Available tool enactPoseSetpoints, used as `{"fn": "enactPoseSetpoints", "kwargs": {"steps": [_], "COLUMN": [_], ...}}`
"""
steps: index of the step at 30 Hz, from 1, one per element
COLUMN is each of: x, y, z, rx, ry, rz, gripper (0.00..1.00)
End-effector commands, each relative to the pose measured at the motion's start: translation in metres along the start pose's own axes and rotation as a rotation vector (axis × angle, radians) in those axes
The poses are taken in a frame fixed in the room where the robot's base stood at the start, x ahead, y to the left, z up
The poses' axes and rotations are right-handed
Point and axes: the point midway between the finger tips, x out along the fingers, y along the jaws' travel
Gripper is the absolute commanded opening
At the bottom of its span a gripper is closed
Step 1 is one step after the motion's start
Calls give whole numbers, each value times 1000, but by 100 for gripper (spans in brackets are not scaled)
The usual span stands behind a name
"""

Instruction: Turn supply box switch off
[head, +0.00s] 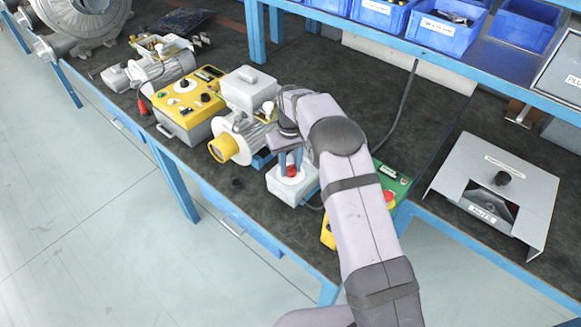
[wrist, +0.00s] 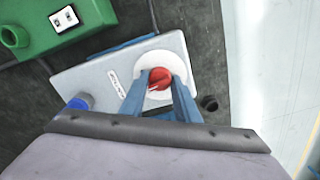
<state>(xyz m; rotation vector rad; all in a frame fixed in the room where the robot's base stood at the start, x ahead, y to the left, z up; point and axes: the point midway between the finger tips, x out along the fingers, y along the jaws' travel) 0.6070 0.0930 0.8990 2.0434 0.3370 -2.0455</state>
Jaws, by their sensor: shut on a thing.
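The supply box (head: 282,190) is a small light grey box on the dark bench top, just below my arm's end in the head view. In the wrist view the supply box (wrist: 100,82) carries a small label and a round white plate with a red switch knob (wrist: 160,79). The red knob also shows in the head view (head: 291,171). My gripper (wrist: 160,82) points down with its blue fingers on both sides of the red knob, shut on it. The fingers hide the knob's sides, and its marked position cannot be read.
A motor with a yellow end (head: 222,149) stands left of the box, with a yellow control box (head: 187,105) beyond. A green box (head: 392,178) is to the right, partly behind my arm. A small black cap (wrist: 209,103) lies beside the supply box. The bench's front edge is close.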

Motion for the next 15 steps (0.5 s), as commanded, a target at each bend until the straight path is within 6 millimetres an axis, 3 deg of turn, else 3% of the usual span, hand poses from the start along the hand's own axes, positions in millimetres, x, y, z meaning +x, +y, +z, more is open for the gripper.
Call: {"fn": "enactPoseSetpoints", "kwargs": {"steps": [15], "x": [-1], "y": [0], "z": [-1], "rx": [-387], "ry": [4], "rz": [1], "gripper": [6]}}
